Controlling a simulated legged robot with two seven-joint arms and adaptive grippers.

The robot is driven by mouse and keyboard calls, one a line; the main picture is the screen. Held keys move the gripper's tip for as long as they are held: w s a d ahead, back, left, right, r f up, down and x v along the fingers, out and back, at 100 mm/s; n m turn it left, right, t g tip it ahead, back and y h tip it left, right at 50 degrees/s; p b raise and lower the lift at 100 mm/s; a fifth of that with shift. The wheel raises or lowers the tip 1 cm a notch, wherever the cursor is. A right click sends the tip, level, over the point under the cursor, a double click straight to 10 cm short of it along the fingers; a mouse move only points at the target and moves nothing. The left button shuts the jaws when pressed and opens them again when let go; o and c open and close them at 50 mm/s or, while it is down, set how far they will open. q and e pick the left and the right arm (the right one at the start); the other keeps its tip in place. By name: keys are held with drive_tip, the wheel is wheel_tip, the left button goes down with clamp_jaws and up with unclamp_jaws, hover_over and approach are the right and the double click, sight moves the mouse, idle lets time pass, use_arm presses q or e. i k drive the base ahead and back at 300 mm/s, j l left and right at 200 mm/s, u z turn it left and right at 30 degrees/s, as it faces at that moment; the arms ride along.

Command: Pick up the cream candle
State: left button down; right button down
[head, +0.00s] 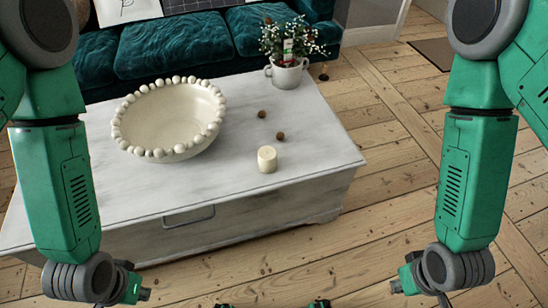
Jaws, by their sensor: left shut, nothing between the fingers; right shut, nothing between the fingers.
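The cream candle (267,159) is a short pale cylinder standing upright on the whitewashed wooden chest table (215,200), near its front right part. My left gripper (142,294) is at the lower left, below and in front of the table. It is shut and empty, well apart from the candle. My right gripper (398,286) is at the lower right over the floor, shut and empty, also apart from the candle. Both grippers show only in part beside the wrists.
A cream bowl with a beaded rim (168,118) takes up the table's middle left. Two small brown balls (280,136) lie behind the candle. A white pot of flowers (287,73) stands at the far corner. A teal sofa (180,45) is behind. Bare floorboards (395,190) lie to the right.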

sight(267, 155)
drive_tip(key=i+l, duration=0.25)
drive_tip(key=i, duration=0.15)
drive_tip(key=i+l, duration=0.25)
drive_tip(key=i, duration=0.2)
